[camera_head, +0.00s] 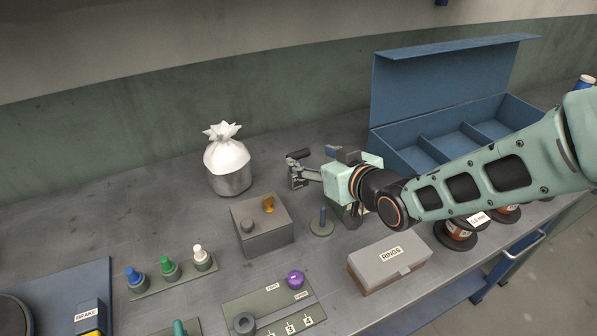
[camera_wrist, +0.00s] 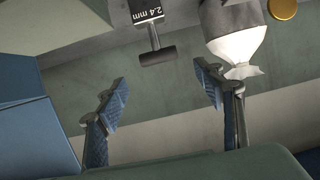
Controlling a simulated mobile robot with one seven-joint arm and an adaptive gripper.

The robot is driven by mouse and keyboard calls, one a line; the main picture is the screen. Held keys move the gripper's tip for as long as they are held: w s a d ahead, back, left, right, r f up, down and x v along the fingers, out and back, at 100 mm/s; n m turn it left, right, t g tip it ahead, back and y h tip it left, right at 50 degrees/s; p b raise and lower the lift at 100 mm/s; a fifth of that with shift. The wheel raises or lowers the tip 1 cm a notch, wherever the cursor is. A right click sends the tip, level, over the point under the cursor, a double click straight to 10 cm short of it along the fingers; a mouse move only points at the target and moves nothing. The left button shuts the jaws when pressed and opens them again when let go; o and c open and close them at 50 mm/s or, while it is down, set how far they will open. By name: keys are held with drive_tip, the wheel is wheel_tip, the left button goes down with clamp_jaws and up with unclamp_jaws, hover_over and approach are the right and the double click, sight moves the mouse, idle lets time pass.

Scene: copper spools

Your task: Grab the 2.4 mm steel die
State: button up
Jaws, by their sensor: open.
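A die labelled 2.4 mm (camera_wrist: 148,14) shows at the top of the wrist view, which looks upside down. It has a dark T-shaped handle bar (camera_wrist: 141,55). In the head view a dark bar (camera_head: 298,154), apparently this handle, shows just beyond my gripper (camera_head: 316,167); the part below it is mostly hidden by a finger. My gripper is open and empty. In the wrist view its blue-padded fingertips (camera_wrist: 160,80) are spread wide, and the die lies beyond them, within the gap's width and apart from both pads.
A white-topped bag (camera_head: 227,160) stands left of the die, close to one fingertip in the wrist view. A grey box with a brass knob (camera_head: 263,225) and a small post (camera_head: 321,224) stand in front. An open blue case (camera_head: 395,115) is at right. Bench at back left is clear.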

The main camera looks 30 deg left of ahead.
sight(299, 153)
drive_tip(key=shift+b+x, duration=0.95)
drive_tip(key=shift+x, duration=3)
drive_tip(key=shift+s+f, duration=0.1)
drive_tip(key=shift+c, duration=0.5)
clamp_jaws()
